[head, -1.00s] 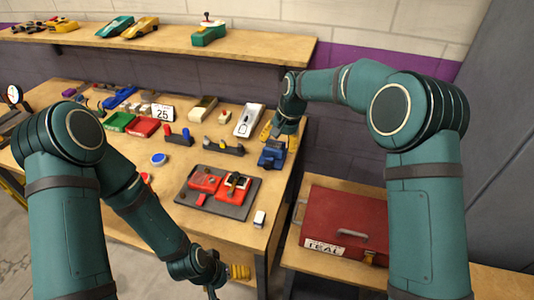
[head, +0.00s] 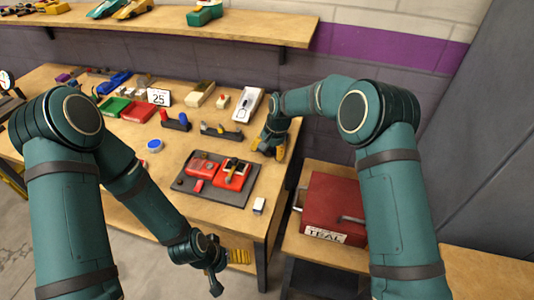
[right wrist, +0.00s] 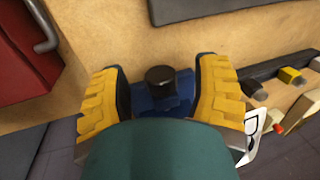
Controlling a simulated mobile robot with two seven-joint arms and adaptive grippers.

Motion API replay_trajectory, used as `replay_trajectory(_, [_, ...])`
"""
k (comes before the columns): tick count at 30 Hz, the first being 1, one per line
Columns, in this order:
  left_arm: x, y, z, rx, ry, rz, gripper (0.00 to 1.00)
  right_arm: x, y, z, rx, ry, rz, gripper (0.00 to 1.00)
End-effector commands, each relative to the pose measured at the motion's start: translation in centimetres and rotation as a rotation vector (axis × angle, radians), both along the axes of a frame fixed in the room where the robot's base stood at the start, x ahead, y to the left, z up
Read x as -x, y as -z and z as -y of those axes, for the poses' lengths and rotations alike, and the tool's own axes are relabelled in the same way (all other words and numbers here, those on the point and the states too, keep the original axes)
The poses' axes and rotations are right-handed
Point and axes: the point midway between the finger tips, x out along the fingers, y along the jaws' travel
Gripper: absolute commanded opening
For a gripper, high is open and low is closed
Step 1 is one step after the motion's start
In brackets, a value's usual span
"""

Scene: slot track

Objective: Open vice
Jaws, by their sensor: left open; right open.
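The blue vice (right wrist: 172,97) shows between the fingers of my right gripper in the right wrist view, with a round black knob (right wrist: 160,74) on it. My right gripper (head: 269,149) is open, with yellow ribbed fingers on both sides of the vice at the right end of the workbench. I cannot tell whether the fingers touch it. In the head view the gripper hides most of the vice. My left gripper (head: 228,270) is open and empty, low beside the bench's front edge.
A dark tray (head: 212,203) with red parts lies in front of my right gripper, with a small white block (head: 259,206) beside it. A red toolbox (head: 331,205) stands on a lower surface to the right. Several car parts line the back of the workbench (head: 235,225).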

Motion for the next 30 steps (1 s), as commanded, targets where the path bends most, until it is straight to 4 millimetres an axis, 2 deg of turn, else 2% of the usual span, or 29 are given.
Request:
replay_trajectory(4, [-0.04,0.13,0.00,0.000,0.000,0.001,0.89,-0.08,0.71,-0.17,0.000,0.000,0.001,0.62])
replay_trajectory(13, [-0.05,0.11,-0.01,0.000,0.000,0.001,0.89,-0.09,0.79,-0.18,0.000,0.000,0.001,0.61])
replay_trajectory(17, [-0.04,0.12,0.00,0.000,0.000,0.001,0.89,-0.09,0.79,-0.18,0.000,0.000,0.001,0.15])
replay_trajectory(18, [-0.04,0.12,0.00,0.000,0.000,0.001,0.89,-0.09,0.79,-0.18,0.000,0.000,0.001,0.01])
replay_trajectory(30, [-0.01,-0.12,0.01,0.000,0.000,0.000,0.89,-0.08,0.82,-0.22,0.016,0.000,-0.004,0.00])
